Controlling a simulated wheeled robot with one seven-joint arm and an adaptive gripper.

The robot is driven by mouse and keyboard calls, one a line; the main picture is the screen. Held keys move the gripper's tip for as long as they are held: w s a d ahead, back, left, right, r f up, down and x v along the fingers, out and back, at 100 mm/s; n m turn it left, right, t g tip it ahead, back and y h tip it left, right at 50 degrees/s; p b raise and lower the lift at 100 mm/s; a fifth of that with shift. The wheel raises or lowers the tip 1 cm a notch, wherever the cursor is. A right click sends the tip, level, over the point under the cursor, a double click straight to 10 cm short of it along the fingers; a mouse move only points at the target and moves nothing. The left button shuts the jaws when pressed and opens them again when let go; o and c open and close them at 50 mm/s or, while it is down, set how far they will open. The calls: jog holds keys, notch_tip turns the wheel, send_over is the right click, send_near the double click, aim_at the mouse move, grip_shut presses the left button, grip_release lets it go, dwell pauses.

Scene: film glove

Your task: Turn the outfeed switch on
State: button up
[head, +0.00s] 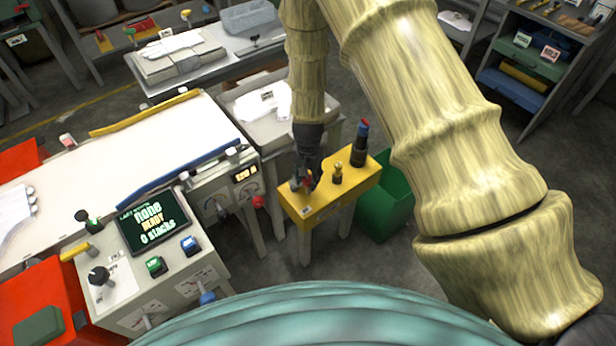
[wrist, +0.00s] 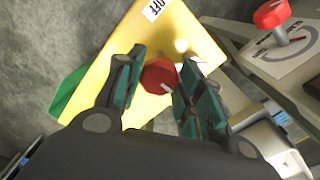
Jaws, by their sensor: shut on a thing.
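A yellow box (head: 325,200) on legs stands right of the control console in the head view. A red switch knob (wrist: 160,76) sits on its yellow top, with a white label reading OFF (wrist: 157,9) on the same top in the wrist view. My gripper (wrist: 158,82) comes down from above, with one finger on each side of the red knob, and is shut on it. The gripper also shows in the head view (head: 305,180), where it hides most of the knob. A brass knob (head: 337,173) stands on the same box.
A dark post with a red top (head: 360,145) stands at the box's right end. A green bin (head: 385,208) is on the floor beside it. The console's screen (head: 150,222) reads none, READY, 0 stacks. Another red knob (wrist: 271,14) is near the gripper.

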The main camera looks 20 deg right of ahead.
dwell(0.3)
jog(key=o, duration=1)
notch_tip(320, 180, up, 12)
dwell(0.6)
